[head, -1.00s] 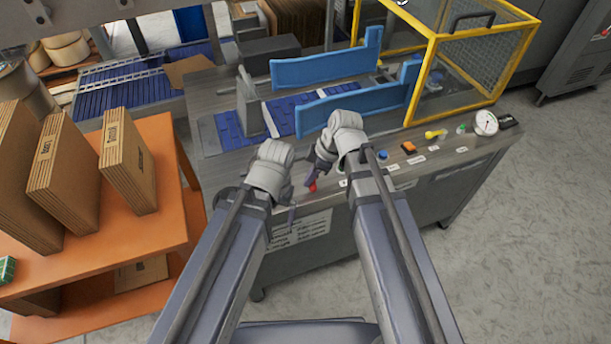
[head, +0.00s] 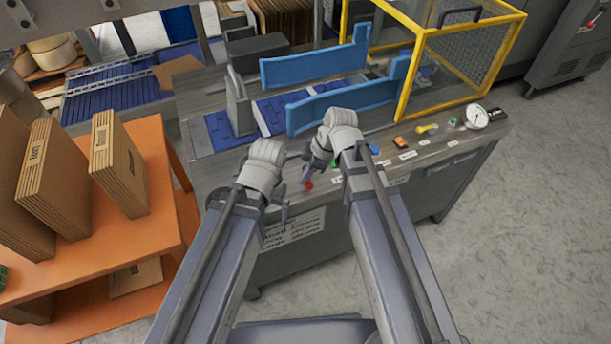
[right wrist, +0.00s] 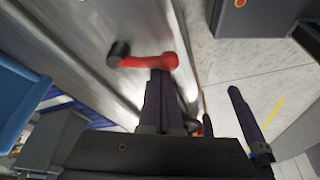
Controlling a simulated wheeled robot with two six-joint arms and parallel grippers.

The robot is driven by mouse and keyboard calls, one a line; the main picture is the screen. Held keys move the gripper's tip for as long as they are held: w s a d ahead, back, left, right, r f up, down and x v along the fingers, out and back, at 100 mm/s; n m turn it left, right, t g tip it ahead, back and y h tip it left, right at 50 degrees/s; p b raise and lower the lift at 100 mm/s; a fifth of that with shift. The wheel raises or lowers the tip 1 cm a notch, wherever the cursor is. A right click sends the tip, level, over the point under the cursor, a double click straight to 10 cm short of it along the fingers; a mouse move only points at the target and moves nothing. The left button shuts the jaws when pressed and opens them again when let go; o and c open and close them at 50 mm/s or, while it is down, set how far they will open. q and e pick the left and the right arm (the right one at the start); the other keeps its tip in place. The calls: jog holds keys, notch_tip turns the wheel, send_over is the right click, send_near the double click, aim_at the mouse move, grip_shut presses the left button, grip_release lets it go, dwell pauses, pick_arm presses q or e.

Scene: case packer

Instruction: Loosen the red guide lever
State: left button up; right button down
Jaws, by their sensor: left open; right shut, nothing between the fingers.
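The red guide lever (right wrist: 145,61) shows in the right wrist view as a red arm with a black knob at its left end, beside a grey metal surface. In the head view only a small red part (head: 308,185) shows, at the machine's front edge below my right gripper (head: 307,174). The right gripper's fingers (right wrist: 160,78) are shut and empty, their tips overlapping the red arm near its right end; contact is not certain. My left gripper (head: 283,205) is open and empty, just left of and lower than the lever, in front of the machine's front edge.
Two blue guide rails (head: 345,105) stand over the conveyor. A yellow-framed guard (head: 402,75) and a pressure gauge (head: 476,117) are at the right. Small coloured controls, including an orange one (head: 400,142), line the front edge. An orange shelf (head: 165,205) with cardboard stands left.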

pick_arm(q)
jog(key=shift+a+r, duration=0.1)
jog(key=shift+r, duration=0.05)
pick_arm(e)
jog(key=shift+a+r, duration=0.15)
jog(key=shift+a, duration=0.3)
jog(key=a, duration=0.1)
jog(key=a+r+p, duration=0.1)
jog(key=a, duration=0.1)
jog(key=shift+r+p, duration=0.15)
jog(key=shift+p, duration=0.15)
pick_arm(q)
notch_tip(320, 180, up, 10)
jog(key=p, duration=0.8)
jog(key=shift+a, duration=0.4)
pick_arm(e)
jog(key=v, duration=0.9)
jog(key=shift+w+d, duration=0.2)
jog(key=shift+w, duration=0.05)
